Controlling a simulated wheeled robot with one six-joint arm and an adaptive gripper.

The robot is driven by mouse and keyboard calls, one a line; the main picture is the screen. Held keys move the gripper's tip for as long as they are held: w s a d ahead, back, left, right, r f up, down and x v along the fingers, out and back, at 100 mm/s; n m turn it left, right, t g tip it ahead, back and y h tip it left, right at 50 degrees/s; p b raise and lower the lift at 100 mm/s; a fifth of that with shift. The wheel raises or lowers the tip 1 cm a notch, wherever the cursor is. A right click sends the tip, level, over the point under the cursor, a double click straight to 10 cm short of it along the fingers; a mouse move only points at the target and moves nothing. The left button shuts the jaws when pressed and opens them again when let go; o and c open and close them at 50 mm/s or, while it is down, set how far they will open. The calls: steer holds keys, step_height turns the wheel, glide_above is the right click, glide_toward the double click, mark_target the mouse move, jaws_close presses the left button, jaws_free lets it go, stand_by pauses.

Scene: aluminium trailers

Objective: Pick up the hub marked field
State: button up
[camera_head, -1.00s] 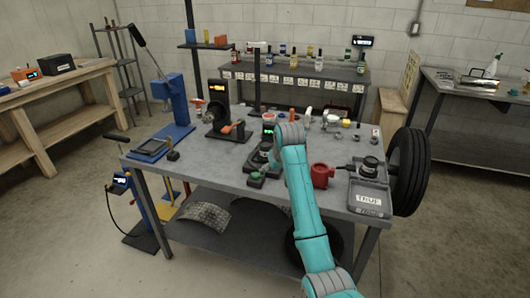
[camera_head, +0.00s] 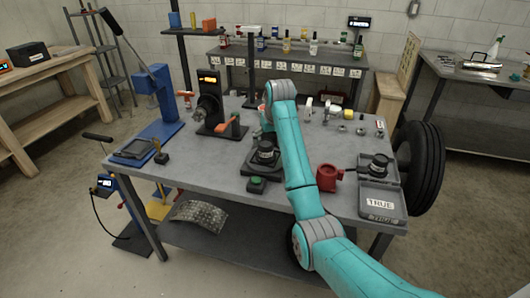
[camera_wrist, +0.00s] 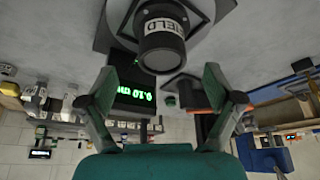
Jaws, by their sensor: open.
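The hub marked field is a dark cylinder with a white label band (camera_wrist: 162,38). The wrist view is upside down and its label reads "IELD", the first letter out of sight. In the head view the hub (camera_head: 266,151) stands upright on a black stand (camera_head: 264,164) on the grey workbench. In the wrist view my gripper (camera_wrist: 165,85) is open and empty, its two fingers spread, with the hub ahead of and between them, apart from both. My arm hides the gripper in the head view.
A green digital display (camera_wrist: 133,97) is close by the fingers in the wrist view. A green button box (camera_head: 257,185) is in front of the stand. A red part (camera_head: 328,177) and a tray marked TRUE (camera_head: 380,205) lie to the right. A black spindle machine (camera_head: 208,108) stands to the left.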

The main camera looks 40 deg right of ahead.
mark_target(266, 145)
steer(key=shift+x, duration=3.45)
steer(key=shift+a, duration=0.1)
jaws_close()
